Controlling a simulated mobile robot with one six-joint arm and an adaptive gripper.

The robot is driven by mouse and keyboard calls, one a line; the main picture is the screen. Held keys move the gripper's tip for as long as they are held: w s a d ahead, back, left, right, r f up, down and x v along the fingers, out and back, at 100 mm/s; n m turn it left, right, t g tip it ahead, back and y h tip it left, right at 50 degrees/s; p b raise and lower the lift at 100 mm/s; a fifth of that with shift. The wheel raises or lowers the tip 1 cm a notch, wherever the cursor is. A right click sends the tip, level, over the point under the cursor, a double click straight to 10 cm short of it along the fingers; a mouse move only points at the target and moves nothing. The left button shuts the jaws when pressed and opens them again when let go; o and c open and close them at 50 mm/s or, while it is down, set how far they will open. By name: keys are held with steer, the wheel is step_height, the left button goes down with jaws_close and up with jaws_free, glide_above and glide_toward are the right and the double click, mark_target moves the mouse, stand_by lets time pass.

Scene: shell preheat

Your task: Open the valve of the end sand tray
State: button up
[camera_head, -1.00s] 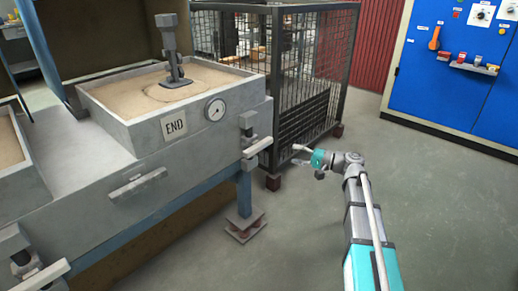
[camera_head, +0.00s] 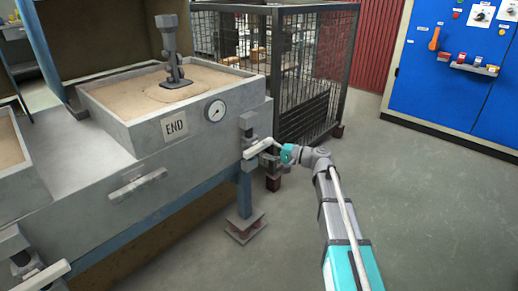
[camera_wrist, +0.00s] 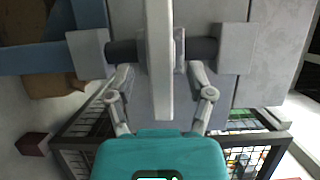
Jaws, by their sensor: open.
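The end sand tray (camera_head: 101,104) is a grey box of sand with an "END" plate (camera_head: 174,126) on its front. Its valve (camera_head: 248,125) is on the front right corner, with a pale bar-shaped lever (camera_head: 258,148) sticking out to the right. My gripper (camera_head: 270,152) is right at the lever. In the wrist view the lever (camera_wrist: 159,70) runs down the middle between my two open fingers (camera_wrist: 161,85), with a gap on each side. The dark valve stem (camera_wrist: 122,50) lies behind it, between two grey blocks.
A round gauge (camera_head: 215,111) is left of the valve. A black mesh cage (camera_head: 306,70) stands close behind my gripper. A second valve (camera_head: 35,270) is at the lower left. The floor (camera_head: 430,210) to the right is clear.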

mark_target(262, 149)
steer(key=shift+x, duration=1.7)
steer(key=shift+d, duration=0.1)
jaws_close()
